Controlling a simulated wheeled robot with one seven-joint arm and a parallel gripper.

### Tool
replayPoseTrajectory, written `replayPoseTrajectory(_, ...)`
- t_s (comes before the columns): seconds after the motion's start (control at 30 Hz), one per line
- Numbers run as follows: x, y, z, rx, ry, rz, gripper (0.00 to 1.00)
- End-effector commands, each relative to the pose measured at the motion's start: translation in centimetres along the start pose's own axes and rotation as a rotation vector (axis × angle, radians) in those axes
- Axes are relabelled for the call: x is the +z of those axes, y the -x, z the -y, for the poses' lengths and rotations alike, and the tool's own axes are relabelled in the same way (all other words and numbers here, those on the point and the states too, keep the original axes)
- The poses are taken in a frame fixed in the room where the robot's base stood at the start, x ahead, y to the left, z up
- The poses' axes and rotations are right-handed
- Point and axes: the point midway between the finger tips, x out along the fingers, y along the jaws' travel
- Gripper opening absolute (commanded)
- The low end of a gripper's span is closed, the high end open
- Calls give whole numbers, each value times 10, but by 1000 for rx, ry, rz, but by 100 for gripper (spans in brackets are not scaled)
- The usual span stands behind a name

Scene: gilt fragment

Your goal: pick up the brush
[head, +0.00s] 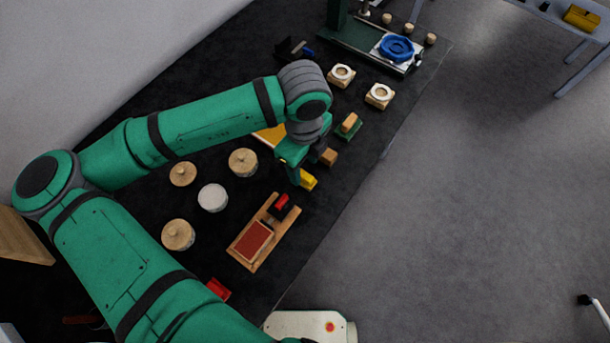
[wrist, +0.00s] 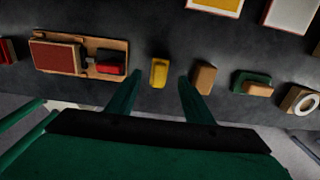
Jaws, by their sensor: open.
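No thing here shows clear bristles, so I cannot tell for sure which is the brush. A small yellow block-like thing (head: 309,181) lies on the dark table; in the wrist view the yellow thing (wrist: 159,72) shows between my fingertips. A tan block (head: 329,157) lies beside it, to the right in the wrist view (wrist: 204,79). Past that is a green piece with a tan top (head: 348,124). My gripper (head: 296,176) is open and empty above the table, near the yellow thing; its fingers (wrist: 161,77) also show in the wrist view. My wrist partly hides this area in the head view.
A wooden tray (head: 238,249) with a red pad and a red-and-black piece lies close by. Several round wooden lidded pots (head: 243,162) stand left of it. Two white rings on wooden blocks (head: 380,95) and a machine with a blue ring (head: 396,48) are farther back.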

Motion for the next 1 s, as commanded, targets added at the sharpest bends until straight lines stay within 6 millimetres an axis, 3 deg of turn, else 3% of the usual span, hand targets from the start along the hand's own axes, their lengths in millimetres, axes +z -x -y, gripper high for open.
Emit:
replayPoseTrajectory(0.3,-5,-41,3,0,-8,-2,47)
replayPoseTrajectory(0.63,-3,-48,2,-3,-2,-2,47)
replayPoseTrajectory(0.67,-3,-48,2,-3,-2,-2,44)
replayPoseTrajectory(0.83,-3,-48,1,-3,-1,-2,4)
replayPoseTrajectory(1.0,-3,-48,1,-3,-1,-2,2)
